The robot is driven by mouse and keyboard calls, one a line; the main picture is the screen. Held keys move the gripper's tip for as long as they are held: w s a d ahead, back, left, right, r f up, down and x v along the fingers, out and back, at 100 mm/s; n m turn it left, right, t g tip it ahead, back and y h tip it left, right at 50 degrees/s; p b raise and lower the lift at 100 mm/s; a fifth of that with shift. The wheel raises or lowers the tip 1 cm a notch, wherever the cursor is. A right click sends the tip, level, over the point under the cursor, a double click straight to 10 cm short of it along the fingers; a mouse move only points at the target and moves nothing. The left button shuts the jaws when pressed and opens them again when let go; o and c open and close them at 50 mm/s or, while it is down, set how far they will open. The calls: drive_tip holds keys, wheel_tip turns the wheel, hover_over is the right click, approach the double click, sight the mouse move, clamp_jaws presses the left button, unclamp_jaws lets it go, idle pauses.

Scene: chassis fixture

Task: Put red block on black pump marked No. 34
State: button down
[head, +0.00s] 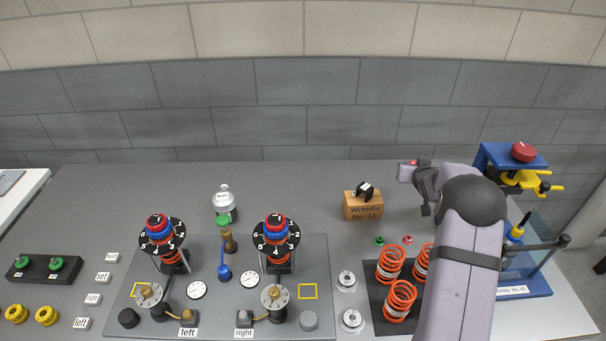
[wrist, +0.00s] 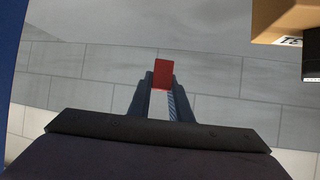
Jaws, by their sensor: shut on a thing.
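My gripper (wrist: 162,92) is shut on a red block (wrist: 163,72), which sticks up past the fingertips in the wrist view. In the head view, my gripper (head: 407,171) is raised near the back of the table, right of the wooden box, and only a little of the red block (head: 412,163) shows. No black pump with a readable No. 34 can be made out. A small black object (head: 363,194) with a white label sits on the wooden box; its marking is too small to read.
The wooden box (head: 363,211) reads Wrenfix No. 31. A blue press with a red knob (head: 523,151) stands right of my arm. Orange springs (head: 390,264) stand on a dark mat. A grey panel (head: 215,300) carries two black dials. The back left of the table is clear.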

drive_tip(key=w+a+r+n+y, duration=0.2)
drive_tip(key=a+n+y, duration=0.2)
drive_tip(key=a, duration=1.4)
drive_tip(key=w+a+r+n+y, duration=0.1)
drive_tip(key=a+r+n+y, duration=0.2)
drive_tip(key=a, duration=1.6)
wheel_tip(320, 180, up, 5)
drive_tip(key=n+g+y, duration=0.7)
drive_tip(key=n, duration=0.2)
hover_over(222, 200)
drive_tip(key=shift+s+a+f, duration=0.1)
drive_tip(key=shift+f, duration=0.05)
drive_tip(key=shift+f, duration=0.1)
drive_tip(key=shift+f+p, duration=0.65)
drive_tip(key=shift+f, duration=4.3)
